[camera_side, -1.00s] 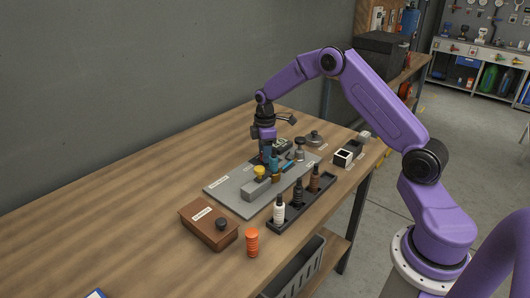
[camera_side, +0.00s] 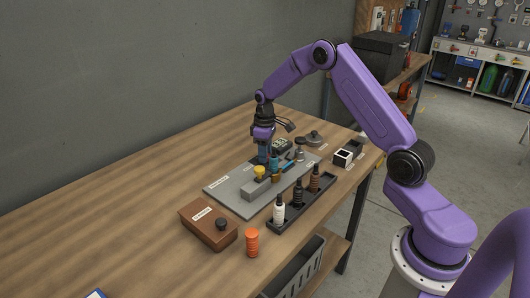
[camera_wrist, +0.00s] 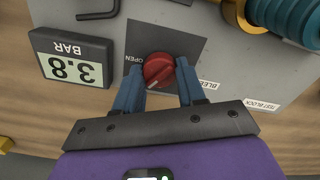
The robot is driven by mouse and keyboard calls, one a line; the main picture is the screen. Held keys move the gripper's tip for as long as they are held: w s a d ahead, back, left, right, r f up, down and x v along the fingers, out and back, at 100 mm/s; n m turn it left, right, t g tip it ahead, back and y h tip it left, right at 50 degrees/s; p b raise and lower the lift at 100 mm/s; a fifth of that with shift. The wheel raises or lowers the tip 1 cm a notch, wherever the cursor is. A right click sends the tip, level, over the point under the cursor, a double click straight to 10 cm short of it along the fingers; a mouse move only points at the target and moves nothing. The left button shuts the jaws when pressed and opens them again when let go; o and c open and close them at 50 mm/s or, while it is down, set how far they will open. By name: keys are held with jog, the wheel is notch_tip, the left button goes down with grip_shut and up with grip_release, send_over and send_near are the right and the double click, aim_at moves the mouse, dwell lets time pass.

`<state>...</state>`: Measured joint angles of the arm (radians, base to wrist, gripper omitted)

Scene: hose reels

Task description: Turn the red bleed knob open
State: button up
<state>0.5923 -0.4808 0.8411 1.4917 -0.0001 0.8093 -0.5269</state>
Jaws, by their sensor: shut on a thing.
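The red bleed knob (camera_wrist: 159,66) sits on a dark square plate in the wrist view. Its pale pointer line is toward the lower left of its face. The word OPEN (camera_wrist: 136,60) is printed to the left of the knob, and a BLEED label (camera_wrist: 209,86) lies to the right. My gripper (camera_wrist: 160,72) is shut on the knob, one blue finger on each side. In the side view my gripper (camera_side: 264,160) points down over the grey plate (camera_side: 228,191); the knob is hidden there.
A pressure display (camera_wrist: 73,60) reads 3.8 BAR, upside down in the wrist view. A brass fitting (camera_wrist: 238,13) is at its upper right. The table's left side is mostly clear.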

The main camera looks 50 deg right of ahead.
jog(key=m, duration=0.5)
jog(key=shift+m, duration=0.3)
jog(key=m, duration=0.5)
jog(key=shift+m, duration=0.4)
jog(key=o, duration=1.1)
jog(key=shift+c, duration=0.2)
notch_tip(320, 180, up, 18)
jog(key=shift+f, duration=0.25)
